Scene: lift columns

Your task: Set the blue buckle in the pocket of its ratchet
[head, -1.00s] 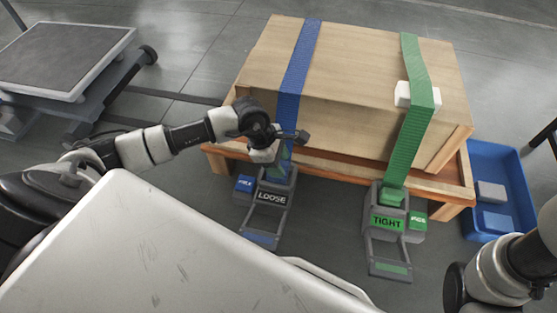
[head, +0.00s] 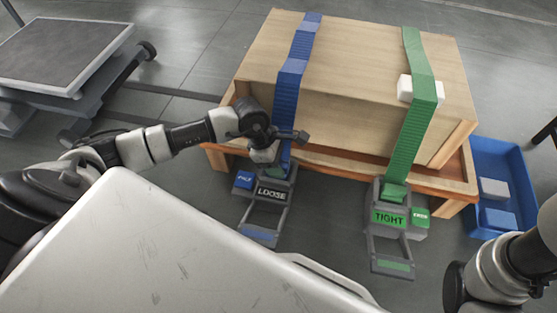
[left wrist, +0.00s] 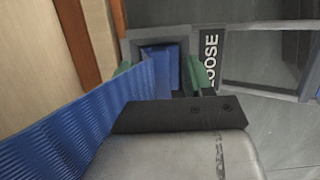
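The blue strap (head: 291,85) runs over the wooden crate and down to its grey ratchet (head: 266,215), labelled LOOSE. In the left wrist view, the blue buckle (left wrist: 160,62) at the strap's end lies inside the grey frame of the ratchet's pocket (left wrist: 134,46). I cannot tell how deep it sits. My left gripper (left wrist: 160,72) is over the pocket, its green-tipped fingers spread on either side of the buckle with a small gap showing. In the head view my left wrist hides the buckle. My right gripper is out of view; only part of the right arm shows.
The wooden crate (head: 350,110) stands on a pallet (head: 335,168). A green strap (head: 408,140) runs to a ratchet marked TIGHT (head: 390,219). A white block (head: 405,88) sits by that strap. A blue bin (head: 505,160) stands at right, a grey cart (head: 65,60) at left.

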